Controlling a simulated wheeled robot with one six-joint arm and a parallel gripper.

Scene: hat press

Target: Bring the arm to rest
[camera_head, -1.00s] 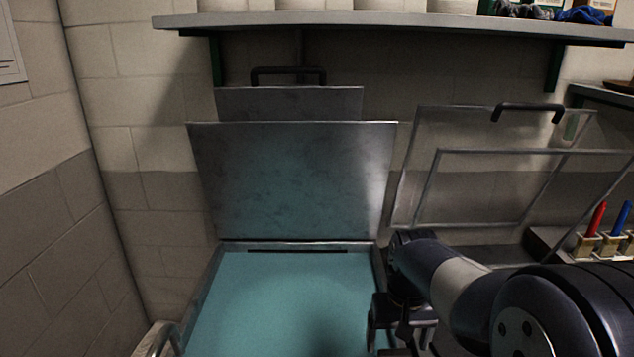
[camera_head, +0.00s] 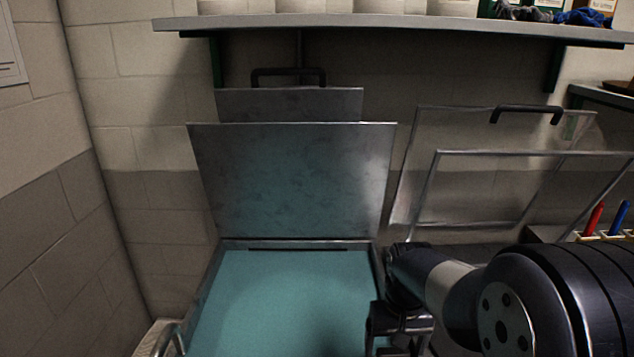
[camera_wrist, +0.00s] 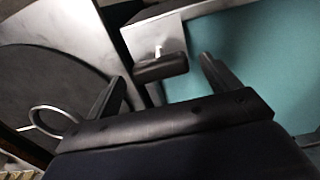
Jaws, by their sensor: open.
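My arm reaches in from the lower right of the head view, with my gripper (camera_head: 400,335) hanging at the front right edge of the press. In the wrist view my gripper (camera_wrist: 160,85) shows two dark fingers spread apart with nothing held between them. The hat press (camera_head: 280,300) has a teal bed, and its metal lid (camera_head: 295,180) stands raised at the back. The teal surface (camera_wrist: 250,60) also shows at the right of the wrist view. A dark block-like handle (camera_wrist: 160,68) shows beyond the fingers; I cannot tell its distance from them.
A second frame-like lid (camera_head: 500,185) stands raised at the right. Red (camera_head: 594,219) and blue (camera_head: 619,218) pens stand in a holder at the far right. A shelf (camera_head: 390,22) with pots and cloth runs above. A block wall (camera_head: 60,220) closes the left side.

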